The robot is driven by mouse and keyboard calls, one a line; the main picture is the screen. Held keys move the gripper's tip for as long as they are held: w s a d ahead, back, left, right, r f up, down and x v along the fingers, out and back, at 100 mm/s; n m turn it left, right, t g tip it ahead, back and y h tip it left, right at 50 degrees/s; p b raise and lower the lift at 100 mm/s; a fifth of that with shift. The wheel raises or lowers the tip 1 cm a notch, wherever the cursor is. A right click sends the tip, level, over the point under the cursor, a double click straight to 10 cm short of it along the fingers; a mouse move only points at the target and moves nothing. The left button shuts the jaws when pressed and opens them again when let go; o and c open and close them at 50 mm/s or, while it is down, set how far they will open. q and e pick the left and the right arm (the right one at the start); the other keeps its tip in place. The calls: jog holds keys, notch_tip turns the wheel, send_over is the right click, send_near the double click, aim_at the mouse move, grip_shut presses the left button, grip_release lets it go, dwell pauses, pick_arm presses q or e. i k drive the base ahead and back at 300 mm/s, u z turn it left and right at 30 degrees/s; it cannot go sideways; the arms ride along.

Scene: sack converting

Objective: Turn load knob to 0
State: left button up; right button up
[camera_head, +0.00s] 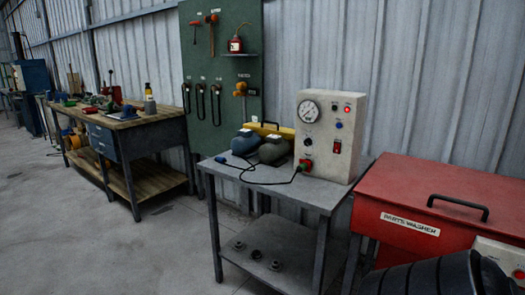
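A pale control box (329,136) stands on the grey metal table (312,191) right of centre. Its front has a round white dial gauge (308,111), a lit red lamp (347,109), a small blue button or lamp (338,125) and a red switch (337,147). A small dark round part (307,141) below the gauge may be a knob. Labels and any knob setting are too small to read, so I cannot tell which part is the load knob.
A red parts washer (440,195) stands to the right, with a dark ribbed object (430,277) in front. A workbench (125,124) stands left. Floor between is clear.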

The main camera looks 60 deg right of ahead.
aim_at(307, 142)
jog(key=z, duration=0.5)
jog(key=i, duration=1.5)
jog(key=z, duration=0.8)
